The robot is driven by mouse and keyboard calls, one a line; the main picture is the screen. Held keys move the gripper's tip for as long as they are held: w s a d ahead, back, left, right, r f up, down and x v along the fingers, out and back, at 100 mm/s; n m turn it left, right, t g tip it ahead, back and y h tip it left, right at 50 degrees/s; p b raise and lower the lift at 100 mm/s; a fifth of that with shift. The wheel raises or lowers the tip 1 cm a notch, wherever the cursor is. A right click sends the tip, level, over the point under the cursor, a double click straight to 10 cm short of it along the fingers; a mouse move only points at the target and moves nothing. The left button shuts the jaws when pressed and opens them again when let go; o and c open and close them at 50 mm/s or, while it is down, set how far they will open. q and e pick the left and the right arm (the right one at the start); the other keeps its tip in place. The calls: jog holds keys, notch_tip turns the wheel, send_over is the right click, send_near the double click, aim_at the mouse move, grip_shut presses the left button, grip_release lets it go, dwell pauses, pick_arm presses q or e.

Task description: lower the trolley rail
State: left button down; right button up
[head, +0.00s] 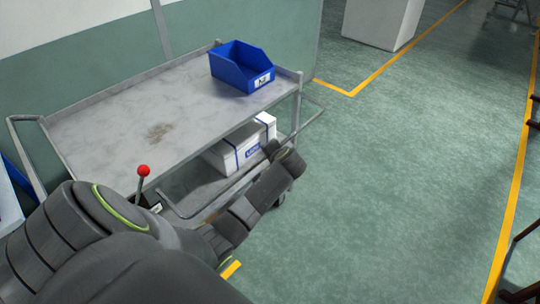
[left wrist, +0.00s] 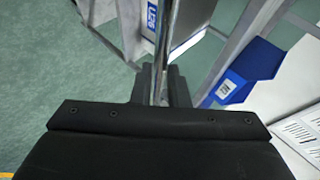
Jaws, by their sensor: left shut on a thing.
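The grey metal trolley (head: 120,105) stands against the wall. Its rail (head: 222,199) is a thin grey bar along the near side, below the top deck and standing out from the frame. My left gripper (head: 270,149) is at the rail's right part, near the white box. In the left wrist view, the gripper jaws (left wrist: 160,84) are closed around the shiny rail bar (left wrist: 163,45). A lever with a red knob (head: 143,170) stands upright at the trolley's near side, beside my arm, which hides its surroundings. My right gripper is out of view.
A blue bin (head: 238,72) sits on the trolley's top deck at the far right corner. A white box with blue straps (head: 225,157) stands on the lower shelf, just behind the rail. The green floor (head: 400,180) to the right is clear.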

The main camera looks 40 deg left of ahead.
pick_arm(q)
jog(key=c, duration=1.7)
grip_release()
jog(key=shift+d, duration=0.3)
jog(key=o, duration=0.3)
jog(key=shift+w+d, duration=0.1)
jog(key=shift+d, duration=0.05)
jog(key=b+v, duration=0.1)
jog(key=v, duration=1.6)
jog(key=shift+r, duration=0.15)
jog(key=shift+d, duration=0.1)
